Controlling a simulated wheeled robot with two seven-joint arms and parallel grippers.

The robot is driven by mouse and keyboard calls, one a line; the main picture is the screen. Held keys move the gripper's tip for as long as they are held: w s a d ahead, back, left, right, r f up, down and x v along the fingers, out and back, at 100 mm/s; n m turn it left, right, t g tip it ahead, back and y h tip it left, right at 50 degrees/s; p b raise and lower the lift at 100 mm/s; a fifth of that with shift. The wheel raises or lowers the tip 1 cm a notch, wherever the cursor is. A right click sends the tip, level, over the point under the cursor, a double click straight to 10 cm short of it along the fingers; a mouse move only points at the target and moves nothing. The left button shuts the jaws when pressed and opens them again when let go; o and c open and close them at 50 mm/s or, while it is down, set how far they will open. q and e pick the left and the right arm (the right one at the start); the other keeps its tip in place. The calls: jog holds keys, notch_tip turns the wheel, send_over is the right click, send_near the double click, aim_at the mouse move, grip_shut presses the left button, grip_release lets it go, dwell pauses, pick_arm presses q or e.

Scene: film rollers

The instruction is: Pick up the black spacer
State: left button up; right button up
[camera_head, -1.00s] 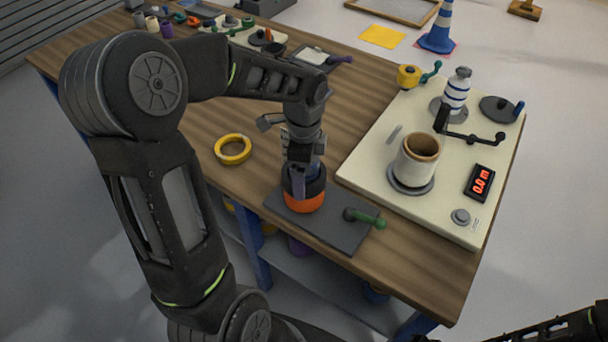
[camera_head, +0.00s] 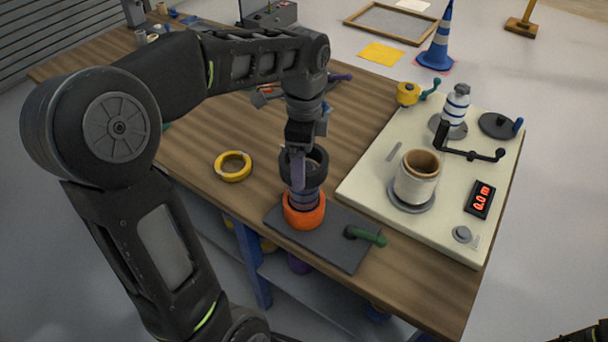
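The black spacer (camera_head: 318,167) is a dark ring held up off the orange ring, at the upper part of the short post (camera_head: 304,199). My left gripper (camera_head: 298,178) points down from above, with a finger across the near side of the black spacer; it looks shut on the ring's wall. The finger's far partner is hidden. The orange ring (camera_head: 304,216) sits around the base of the post on a dark grey plate (camera_head: 330,245). Whether the spacer still surrounds the post's top is unclear. My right gripper is out of view; only a bit of that arm shows at the bottom right.
A green-handled lever (camera_head: 366,236) is on the plate's right. A yellow ring (camera_head: 232,166) lies on the wooden table left of it. A cream panel (camera_head: 372,186) with a roller (camera_head: 417,178) and a display (camera_head: 480,199) stands right. The table's front edge is close by.

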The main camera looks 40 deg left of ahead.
pick_arm(q)
notch_tip(320, 180, up, 7)
jog(key=shift+p, duration=0.55)
jog(key=shift+r, duration=0.6)
